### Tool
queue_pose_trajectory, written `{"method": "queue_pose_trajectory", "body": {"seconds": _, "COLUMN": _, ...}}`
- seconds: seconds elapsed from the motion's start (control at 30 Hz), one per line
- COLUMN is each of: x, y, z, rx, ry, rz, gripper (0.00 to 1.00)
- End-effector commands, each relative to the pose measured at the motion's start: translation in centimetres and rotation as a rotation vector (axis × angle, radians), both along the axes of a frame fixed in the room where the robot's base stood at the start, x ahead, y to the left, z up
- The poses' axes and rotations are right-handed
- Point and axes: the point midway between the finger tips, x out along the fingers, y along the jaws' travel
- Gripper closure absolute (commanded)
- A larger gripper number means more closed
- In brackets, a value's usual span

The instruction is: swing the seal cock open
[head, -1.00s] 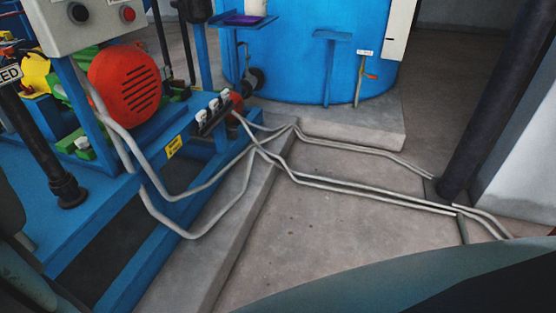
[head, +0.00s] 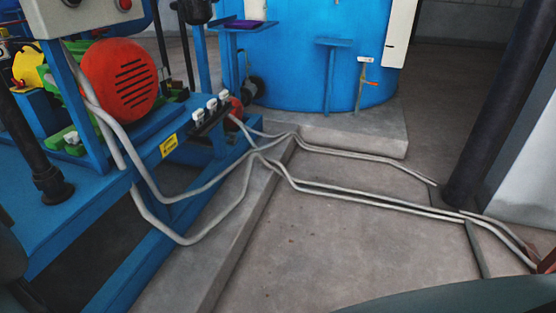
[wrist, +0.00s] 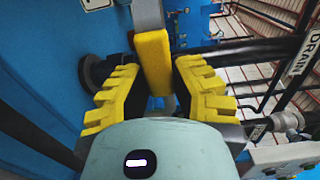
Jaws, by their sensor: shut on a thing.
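In the wrist view my gripper (wrist: 158,78) has its two yellow ribbed fingers on either side of a yellow grip (wrist: 153,62) and is shut on it. The grip sits on the end of a flat grey lever (wrist: 147,14) that runs up out of the picture; it looks like the cock's handle. The cock's body and any label for it are not visible. The gripper itself is outside the head view.
A blue wall (wrist: 50,60) and a dark round fitting (wrist: 97,72) lie left of the fingers. A dark pipe marked DRAIN (wrist: 304,55) is at right. In the head view, grey pipes (head: 350,200) cross the floor, and a dark column (head: 490,110) stands at right.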

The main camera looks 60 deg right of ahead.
Motion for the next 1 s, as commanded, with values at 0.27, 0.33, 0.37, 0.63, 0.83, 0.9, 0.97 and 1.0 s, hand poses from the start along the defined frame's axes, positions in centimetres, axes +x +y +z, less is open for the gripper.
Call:
{"method": "queue_pose_trajectory", "body": {"seconds": 0.27, "x": -0.03, "y": -0.05, "z": -0.46, "rx": 0.001, "ry": 0.011, "rz": -0.001, "gripper": 1.00}}
{"method": "queue_pose_trajectory", "body": {"seconds": 0.33, "x": -0.03, "y": -0.06, "z": -0.49, "rx": 0.001, "ry": 0.012, "rz": -0.001, "gripper": 1.00}}
{"method": "queue_pose_trajectory", "body": {"seconds": 0.37, "x": -0.04, "y": -0.05, "z": -0.51, "rx": 0.000, "ry": 0.011, "rz": 0.000, "gripper": 1.00}}
{"method": "queue_pose_trajectory", "body": {"seconds": 0.63, "x": -0.02, "y": -0.07, "z": -0.35, "rx": 0.001, "ry": 0.008, "rz": -0.001, "gripper": 0.48}}
{"method": "queue_pose_trajectory", "body": {"seconds": 0.83, "x": -0.01, "y": -0.06, "z": -0.26, "rx": 0.002, "ry": 0.006, "rz": -0.001, "gripper": 0.45}}
{"method": "queue_pose_trajectory", "body": {"seconds": 0.9, "x": -0.04, "y": -0.06, "z": -0.25, "rx": 0.002, "ry": 0.006, "rz": -0.001, "gripper": 0.45}}
{"method": "queue_pose_trajectory", "body": {"seconds": 0.97, "x": -0.22, "y": -0.08, "z": -0.28, "rx": 0.002, "ry": 0.006, "rz": -0.001, "gripper": 0.45}}
{"method": "queue_pose_trajectory", "body": {"seconds": 1.0, "x": -0.43, "y": -0.11, "z": -0.30, "rx": 0.002, "ry": 0.007, "rz": 0.000, "gripper": 0.45}}
